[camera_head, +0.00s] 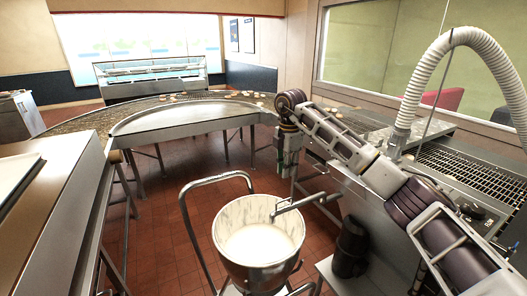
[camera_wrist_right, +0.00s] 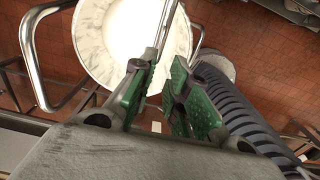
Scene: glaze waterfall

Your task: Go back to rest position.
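My right gripper (camera_head: 289,168) hangs at the end of my right arm, above and behind the white bucket in the head view. In the right wrist view its green-padded fingers (camera_wrist_right: 160,85) stand apart with a gap between them, and I see nothing clearly held. A thin metal rod (camera_wrist_right: 168,25) shows beyond the fingertips; whether it touches them I cannot tell. The bucket (camera_head: 231,232) holds white liquid and also shows beyond the fingers in the wrist view (camera_wrist_right: 88,40). My left gripper is not in view.
A metal trolley handle (camera_head: 186,215) rises beside the bucket. A curved conveyor (camera_head: 120,118) carries several round pastries at the back. A metal grate (camera_head: 470,165) and a ribbed hose (camera_head: 415,85) are at the right. Red tiled floor is open left of the bucket.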

